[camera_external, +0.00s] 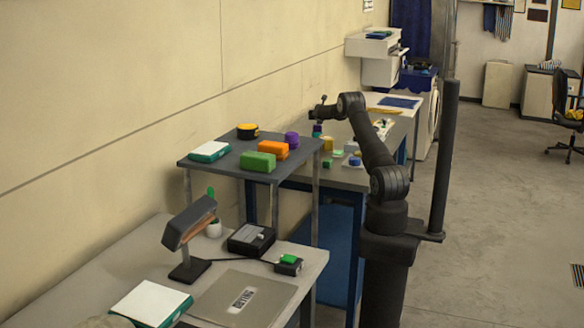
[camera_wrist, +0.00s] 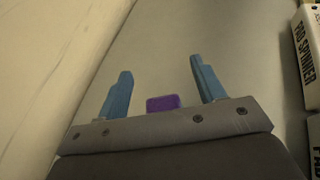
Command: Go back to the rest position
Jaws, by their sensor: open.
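My gripper (camera_external: 318,109) is raised above the grey bench beside the wall, at the end of my bent arm. In the wrist view my gripper (camera_wrist: 160,66) shows two blue fingers spread wide apart with nothing clasped between them. A purple block (camera_wrist: 162,103) appears between the fingers, near the palm edge in the picture, with its lower part hidden by the gripper body. In the external view a small purple item (camera_external: 317,129) shows just below my gripper; whether they touch is unclear.
A raised dark shelf (camera_external: 222,163) left of my arm holds a green block (camera_external: 258,162), an orange block (camera_external: 273,150), a purple cylinder (camera_external: 291,138) and a black-yellow roll (camera_external: 247,131). White boxes marked "PAD SPINNER" (camera_wrist: 312,50) stand right in the wrist view. The wall is close.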

